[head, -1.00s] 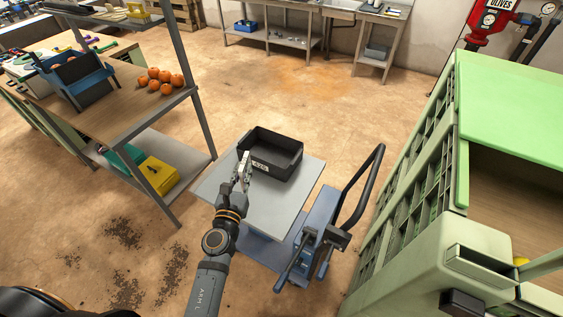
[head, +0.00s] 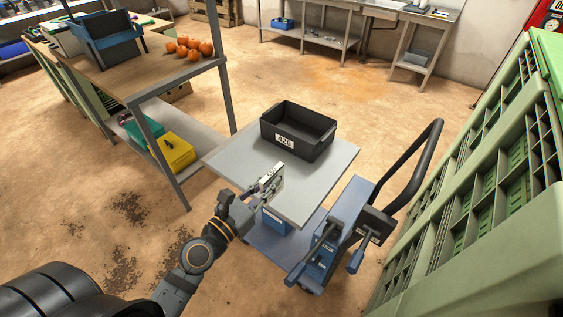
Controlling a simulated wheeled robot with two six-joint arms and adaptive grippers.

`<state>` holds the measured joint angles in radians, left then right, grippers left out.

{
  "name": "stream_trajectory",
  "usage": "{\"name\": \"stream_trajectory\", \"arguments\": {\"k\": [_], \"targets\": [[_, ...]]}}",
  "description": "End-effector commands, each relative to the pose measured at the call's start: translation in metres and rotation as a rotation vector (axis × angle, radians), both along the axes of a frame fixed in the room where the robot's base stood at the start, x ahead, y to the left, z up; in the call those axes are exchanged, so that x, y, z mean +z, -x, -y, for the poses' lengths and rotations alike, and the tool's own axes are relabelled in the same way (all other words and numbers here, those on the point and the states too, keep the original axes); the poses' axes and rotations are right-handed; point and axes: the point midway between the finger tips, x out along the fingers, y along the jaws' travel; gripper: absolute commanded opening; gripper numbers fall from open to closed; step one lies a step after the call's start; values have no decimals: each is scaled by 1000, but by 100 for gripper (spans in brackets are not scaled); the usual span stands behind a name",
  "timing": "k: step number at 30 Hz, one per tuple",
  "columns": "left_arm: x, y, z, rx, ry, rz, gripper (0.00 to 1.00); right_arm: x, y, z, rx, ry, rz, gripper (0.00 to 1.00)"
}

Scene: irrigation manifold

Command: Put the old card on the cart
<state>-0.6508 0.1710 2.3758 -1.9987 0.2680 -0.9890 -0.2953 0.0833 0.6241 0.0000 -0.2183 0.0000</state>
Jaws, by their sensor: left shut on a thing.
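The cart (head: 330,165) has a grey flat top and a blue base with a black handle on the right. A black bin (head: 318,145) stands on the top, with a white label card reading about 428 (head: 284,139) on its front. My left gripper (head: 271,180) is over the front part of the cart top, in front of the bin and apart from it. It is shut on a small pale thing, apparently the old card, which the fingers mostly hide. I cannot tell whether it touches the cart top. My right gripper is not in view.
A green slatted crate stack (head: 490,190) stands close on the right, near the cart handle (head: 425,165). A wooden-topped bench (head: 150,75) with oranges (head: 190,47) and a blue bin (head: 105,40) is at left. The cart top is bare around the bin.

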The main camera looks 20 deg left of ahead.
Motion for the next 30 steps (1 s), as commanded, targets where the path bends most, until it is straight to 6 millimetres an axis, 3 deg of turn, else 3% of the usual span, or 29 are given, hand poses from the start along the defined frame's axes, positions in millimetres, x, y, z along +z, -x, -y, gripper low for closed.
{"name": "stream_trajectory", "arguments": {"k": [8, 13, 16, 23, 26, 30], "targets": [[-33, -75, -7, 3, 1, 5, 0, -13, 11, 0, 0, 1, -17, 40], [-72, -109, -11, 2, 2, 2, 0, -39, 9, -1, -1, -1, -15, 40], [-84, -121, -12, 2, 1, 2, 0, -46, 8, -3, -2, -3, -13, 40], [-89, -128, -12, 2, 0, 1, 0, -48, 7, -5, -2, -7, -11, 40], [-105, -137, -13, 2, 1, 1, 0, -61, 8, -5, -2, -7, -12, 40], [-125, -135, -13, 2, 1, 1, 0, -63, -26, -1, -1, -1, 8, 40]]}}
